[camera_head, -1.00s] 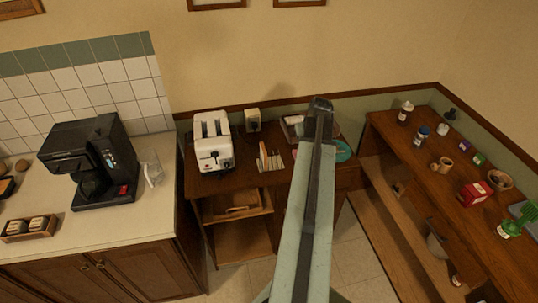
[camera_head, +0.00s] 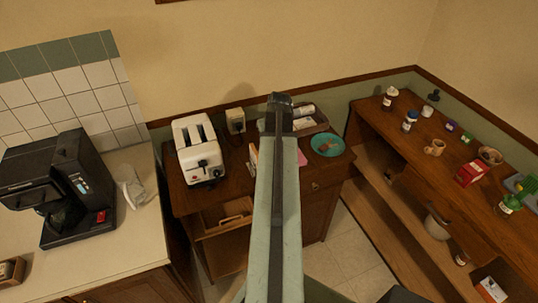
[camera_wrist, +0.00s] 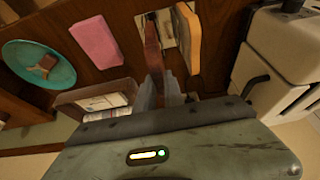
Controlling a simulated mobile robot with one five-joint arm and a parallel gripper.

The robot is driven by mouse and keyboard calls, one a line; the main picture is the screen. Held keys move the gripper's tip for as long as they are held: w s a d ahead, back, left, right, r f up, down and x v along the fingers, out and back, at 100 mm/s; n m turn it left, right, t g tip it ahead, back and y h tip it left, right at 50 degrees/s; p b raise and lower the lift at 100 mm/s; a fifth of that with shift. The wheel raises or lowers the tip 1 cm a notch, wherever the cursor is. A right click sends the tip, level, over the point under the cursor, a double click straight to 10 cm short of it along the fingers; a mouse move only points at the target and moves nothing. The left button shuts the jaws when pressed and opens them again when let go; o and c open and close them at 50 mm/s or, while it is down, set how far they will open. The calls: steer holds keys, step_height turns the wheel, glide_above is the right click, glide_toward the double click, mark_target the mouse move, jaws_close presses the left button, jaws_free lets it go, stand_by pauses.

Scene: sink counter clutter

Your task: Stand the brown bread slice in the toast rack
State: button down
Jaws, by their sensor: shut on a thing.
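My gripper (camera_wrist: 160,86) is shut on a thin brown piece (camera_wrist: 152,45), which looks like the brown bread slice seen nearly edge-on. In the wrist view it points up and away from the fingers. A pale, shiny patch (camera_wrist: 168,27) shows behind it; it may be part of the toast rack, but I cannot tell. An upright-looking orange-yellow slab (camera_wrist: 187,38) is close on the right, and a pink slab (camera_wrist: 97,42) is on the left. In the head view my arm covers most of this area; my gripper (camera_head: 280,103) is above the wooden cabinet top.
A white toaster (camera_head: 199,150) stands left of my arm; its side also shows in the wrist view (camera_wrist: 275,60). A tray (camera_head: 318,124) with white items and a teal plate (camera_head: 340,148) are on the right. A small pale box (camera_head: 235,120) is behind the toaster.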

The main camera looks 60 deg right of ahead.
step_height(320, 180, down, 5)
steer(key=b, duration=0.3)
steer(key=shift+s+r+b, duration=0.1)
steer(key=shift+r+b, duration=0.05)
steer(key=shift+b, duration=0.15)
steer(key=shift+r, duration=0.15)
steer(key=c, duration=1.4)
jaws_free()
steer(key=shift+c, duration=0.2)
steer(key=shift+r+p, duration=0.2)
steer(key=shift+p, duration=0.15)
steer(key=p+v, duration=1)
steer(key=v, duration=0.1)
steer(key=shift+s+r+p, duration=0.2)
steer(key=shift+r+p, duration=0.1)
steer(key=shift+p, duration=0.05)
